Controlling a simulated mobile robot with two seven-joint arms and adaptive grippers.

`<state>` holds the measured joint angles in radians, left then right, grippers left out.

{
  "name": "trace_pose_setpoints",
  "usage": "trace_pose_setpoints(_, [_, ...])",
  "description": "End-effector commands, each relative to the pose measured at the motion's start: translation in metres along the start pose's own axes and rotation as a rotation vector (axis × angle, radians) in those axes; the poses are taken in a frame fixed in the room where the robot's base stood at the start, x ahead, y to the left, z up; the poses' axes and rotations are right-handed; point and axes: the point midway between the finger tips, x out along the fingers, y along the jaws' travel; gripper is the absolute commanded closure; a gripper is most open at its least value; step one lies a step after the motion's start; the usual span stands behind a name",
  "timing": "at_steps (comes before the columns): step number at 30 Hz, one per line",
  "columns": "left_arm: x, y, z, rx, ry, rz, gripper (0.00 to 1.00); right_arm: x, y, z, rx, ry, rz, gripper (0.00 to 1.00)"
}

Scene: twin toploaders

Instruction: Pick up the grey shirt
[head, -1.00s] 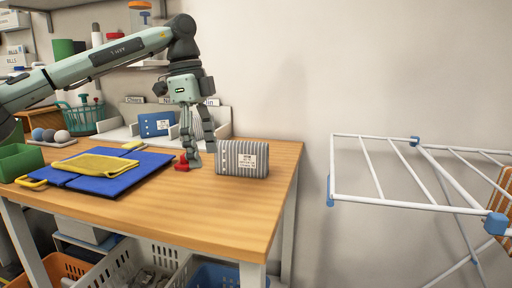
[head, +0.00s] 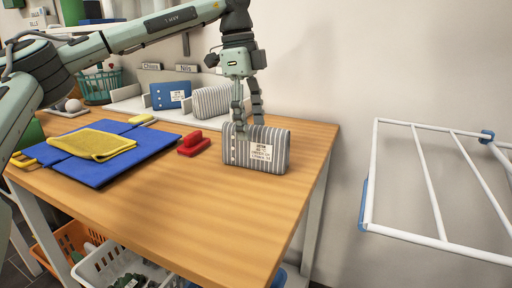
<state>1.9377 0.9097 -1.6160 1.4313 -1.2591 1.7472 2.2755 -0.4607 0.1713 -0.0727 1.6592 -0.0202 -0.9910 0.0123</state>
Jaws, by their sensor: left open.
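A folded grey shirt with white stripes and a white label (head: 240,152) stands upright as a block on the wooden table near its right side. My left gripper (head: 247,122) points down over the shirt's top edge, towards its left half. Its two fingers are apart, and their tips are at or just behind the top edge. I cannot tell whether they touch the cloth. A second grey striped folded item (head: 212,102) stands in the rack behind. My right gripper is not in view.
A red block-like object (head: 193,145) lies left of the shirt. A blue folding board (head: 105,168) with a yellow cloth (head: 92,144) lies further left. A blue folded item (head: 168,95) stands in the white rack. A white drying rack (head: 440,242) is at the right. The front table is clear.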

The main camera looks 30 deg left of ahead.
Motion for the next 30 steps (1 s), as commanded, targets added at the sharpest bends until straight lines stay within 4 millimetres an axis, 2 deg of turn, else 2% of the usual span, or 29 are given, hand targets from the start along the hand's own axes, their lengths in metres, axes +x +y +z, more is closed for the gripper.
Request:
trace_pose_setpoints(3, [0.011, -0.002, 0.0, 0.0, -0.001, 0.002, 0.34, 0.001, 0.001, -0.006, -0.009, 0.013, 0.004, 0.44])
trace_pose_setpoints(6, [0.026, -0.005, 0.0, 0.0, -0.002, 0.003, 0.34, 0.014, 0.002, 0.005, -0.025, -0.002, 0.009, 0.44])
trace_pose_setpoints(10, [0.044, -0.005, 0.0, 0.0, -0.001, 0.002, 0.34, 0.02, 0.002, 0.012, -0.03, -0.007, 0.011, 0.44])
trace_pose_setpoints(20, [0.051, -0.006, 0.0, -0.001, 0.0, 0.0, 0.35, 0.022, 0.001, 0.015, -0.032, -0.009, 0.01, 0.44])
trace_pose_setpoints(30, [0.051, -0.006, 0.0, -0.001, 0.0, 0.0, 0.77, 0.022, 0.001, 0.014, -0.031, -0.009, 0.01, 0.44])
